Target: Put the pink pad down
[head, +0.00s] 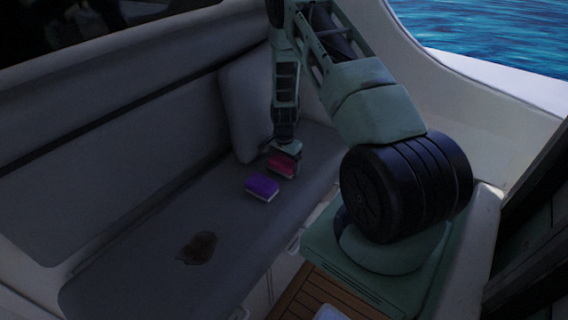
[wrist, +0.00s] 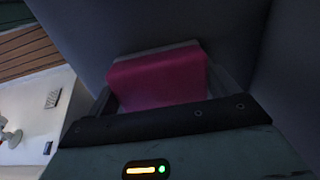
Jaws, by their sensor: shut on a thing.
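The pink pad (head: 281,167) is at my gripper (head: 284,152), at the far part of the grey bench seat (head: 150,255). In the wrist view the pink pad (wrist: 160,80) sits between the two fingers of my gripper (wrist: 163,88), which is shut on it. The pad has a pale strip along its far edge. It is low over the seat or on it; I cannot tell whether it touches. A purple pad (head: 262,187) lies on the seat just nearer and to the left of the pink one, close beside it.
A grey cushion (head: 246,105) leans at the seat's far end, close behind my gripper. The bench backrest (head: 90,140) runs along the left.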

